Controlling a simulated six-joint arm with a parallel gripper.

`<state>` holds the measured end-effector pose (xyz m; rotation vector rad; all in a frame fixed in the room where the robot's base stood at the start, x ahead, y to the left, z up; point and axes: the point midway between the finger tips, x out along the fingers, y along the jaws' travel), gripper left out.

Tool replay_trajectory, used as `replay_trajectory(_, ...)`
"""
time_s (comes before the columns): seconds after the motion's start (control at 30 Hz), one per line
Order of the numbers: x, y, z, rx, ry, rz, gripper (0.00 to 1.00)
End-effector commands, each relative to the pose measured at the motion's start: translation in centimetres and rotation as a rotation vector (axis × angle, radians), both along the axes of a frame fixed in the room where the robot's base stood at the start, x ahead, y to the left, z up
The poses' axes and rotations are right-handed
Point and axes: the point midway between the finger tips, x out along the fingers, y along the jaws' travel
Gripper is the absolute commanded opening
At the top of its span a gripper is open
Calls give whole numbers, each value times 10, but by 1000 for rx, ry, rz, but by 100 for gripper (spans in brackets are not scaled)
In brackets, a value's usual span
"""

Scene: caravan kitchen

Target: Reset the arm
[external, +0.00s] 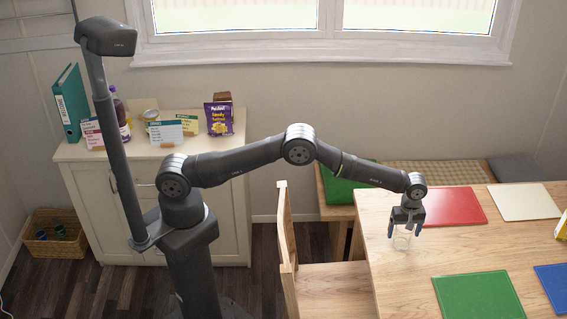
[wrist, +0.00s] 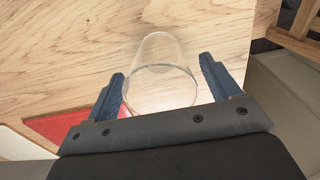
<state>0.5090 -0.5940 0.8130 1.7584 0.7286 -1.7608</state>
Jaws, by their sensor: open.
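My gripper (external: 405,228) is at the end of my outstretched arm, over the left part of the wooden table (external: 393,285). It points down, and its two blue fingers are spread open. In the wrist view my gripper (wrist: 163,88) has a clear glass (wrist: 160,50) between its fingers, with a visible gap on each side. The glass also shows faintly below the gripper in the external view (external: 402,241). It appears to stand on the table.
A red mat (external: 449,207), a cream mat (external: 524,201), a green mat (external: 478,299) and a blue mat (external: 556,284) lie on the table. A wooden chair (external: 288,243) stands at its left. A cabinet (external: 80,152) behind my base holds a purple packet (external: 219,118), cards, a binder and a bottle.

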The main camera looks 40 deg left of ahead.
Motion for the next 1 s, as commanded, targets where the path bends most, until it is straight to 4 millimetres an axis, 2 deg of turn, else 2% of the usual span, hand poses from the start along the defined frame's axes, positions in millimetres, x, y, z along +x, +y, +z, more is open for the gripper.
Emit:
replay_trajectory(0.17,-1,1,-28,2,2,0,81)
replay_trajectory(0.2,1,-1,-13,-4,-3,0,81)
replay_trajectory(0.73,1,0,94,-2,-2,0,81)
replay_trajectory(1.0,0,1,38,3,3,0,81)
